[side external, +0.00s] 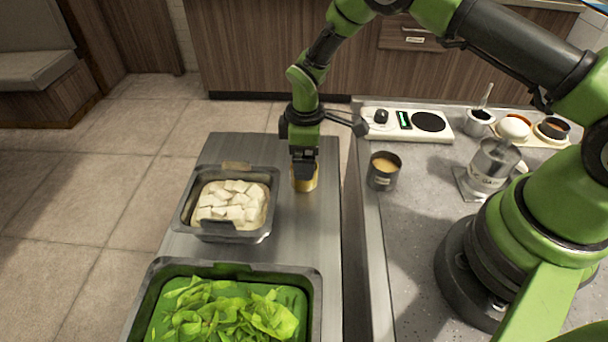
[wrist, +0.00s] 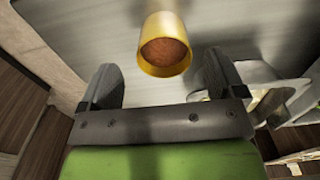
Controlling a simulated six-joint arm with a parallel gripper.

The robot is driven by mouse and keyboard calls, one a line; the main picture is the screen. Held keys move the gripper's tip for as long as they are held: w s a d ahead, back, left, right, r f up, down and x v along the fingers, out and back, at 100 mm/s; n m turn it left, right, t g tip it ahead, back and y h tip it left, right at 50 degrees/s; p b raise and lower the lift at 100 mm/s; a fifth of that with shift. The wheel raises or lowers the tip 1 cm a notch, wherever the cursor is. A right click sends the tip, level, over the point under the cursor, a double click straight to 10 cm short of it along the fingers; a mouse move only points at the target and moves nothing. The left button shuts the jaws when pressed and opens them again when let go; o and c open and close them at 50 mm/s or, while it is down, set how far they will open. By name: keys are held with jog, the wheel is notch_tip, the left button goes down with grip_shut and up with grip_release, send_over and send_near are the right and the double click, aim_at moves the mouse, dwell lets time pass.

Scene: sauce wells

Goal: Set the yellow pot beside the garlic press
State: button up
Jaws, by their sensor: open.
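The yellow pot (wrist: 165,57) shows in the wrist view as a yellow cylinder with a reddish-brown content inside its rim. In the side external view the yellow pot (side external: 306,183) stands on the steel surface, right of the tray of white cubes, its upper part hidden by my gripper (side external: 303,170). My gripper is open, pointing down at the pot. In the wrist view the pot appears between and just beyond the two fingertips; I cannot tell whether they touch it. I cannot pick out a garlic press with certainty in either view.
A steel tray of white cubes (side external: 268,183) is left of the pot, and a tray of green leaves (side external: 312,290) is nearer. On the grey counter are a dark pot with tan content (side external: 383,171), a white scale (side external: 445,120) and a metal cylinder (side external: 492,162). The counter's front is bare.

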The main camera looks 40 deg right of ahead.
aim_at(298, 186)
jog(key=f, duration=0.5)
jog(key=shift+a, duration=0.25)
jog(key=shift+r, duration=0.1)
jog(key=c, duration=1.1)
jog(key=shift+c, duration=0.2)
jog(key=shift+r, duration=0.15)
